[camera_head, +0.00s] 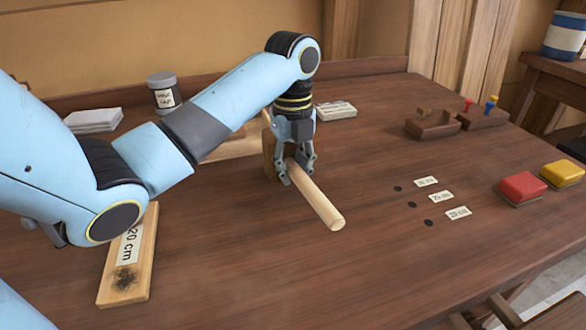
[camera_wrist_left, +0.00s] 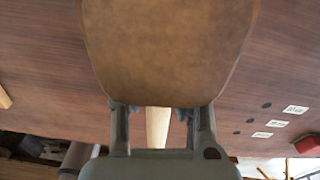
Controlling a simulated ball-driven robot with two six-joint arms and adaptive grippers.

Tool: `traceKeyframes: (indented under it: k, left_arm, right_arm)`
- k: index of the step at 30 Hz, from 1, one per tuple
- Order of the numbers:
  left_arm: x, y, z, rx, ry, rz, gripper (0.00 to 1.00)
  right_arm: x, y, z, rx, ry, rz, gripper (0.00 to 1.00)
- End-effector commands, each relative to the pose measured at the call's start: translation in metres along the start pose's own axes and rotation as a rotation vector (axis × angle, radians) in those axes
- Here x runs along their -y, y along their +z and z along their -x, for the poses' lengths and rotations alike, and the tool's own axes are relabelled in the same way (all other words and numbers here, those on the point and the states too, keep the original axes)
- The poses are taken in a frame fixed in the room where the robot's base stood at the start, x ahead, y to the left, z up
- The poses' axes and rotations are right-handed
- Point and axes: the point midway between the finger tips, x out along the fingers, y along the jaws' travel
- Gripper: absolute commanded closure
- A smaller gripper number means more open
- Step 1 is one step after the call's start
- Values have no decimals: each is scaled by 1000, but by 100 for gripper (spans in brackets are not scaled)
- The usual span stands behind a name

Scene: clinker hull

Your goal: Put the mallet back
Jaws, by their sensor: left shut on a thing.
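The wooden mallet has a pale round handle (camera_head: 318,198) that points toward the front right of the bench in the head view. Its darker block head (camera_head: 270,155) shows partly behind my left gripper (camera_head: 297,172). The gripper points down and is shut on the handle close to the head. In the left wrist view, the mallet head (camera_wrist_left: 166,50) fills the top middle as a large brown face. The handle (camera_wrist_left: 158,127) shows between the fingers of my left gripper (camera_wrist_left: 157,120). I cannot tell whether the mallet touches the bench. My right gripper is in neither view.
A board marked 20 cm (camera_head: 115,278) lies front left. A grey jar (camera_head: 164,92) and white stack (camera_head: 94,119) stand at the back. Labels (camera_head: 441,196) beside dark holes, red (camera_head: 522,187) and yellow (camera_head: 562,172) blocks, and small trays (camera_head: 432,124) are right. The front middle is clear.

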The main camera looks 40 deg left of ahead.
Motion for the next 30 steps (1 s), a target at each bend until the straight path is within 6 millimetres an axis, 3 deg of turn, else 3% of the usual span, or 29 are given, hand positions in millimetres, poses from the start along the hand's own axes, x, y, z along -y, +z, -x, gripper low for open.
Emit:
traceKeyframes:
  k: [11,12,17,26,30]
  left_arm:
    - [0,0,-8,0,0,0,100]
    - [0,0,-7,0,-1,0,79]
    - [0,0,-7,0,0,0,58]
    - [0,0,-6,-1,1,0,57]
    - [0,0,5,0,0,0,57]
  right_arm:
    - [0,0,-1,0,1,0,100]
    - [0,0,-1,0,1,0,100]
    - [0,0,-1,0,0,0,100]
    - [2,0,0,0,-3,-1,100]
    - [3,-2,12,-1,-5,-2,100]
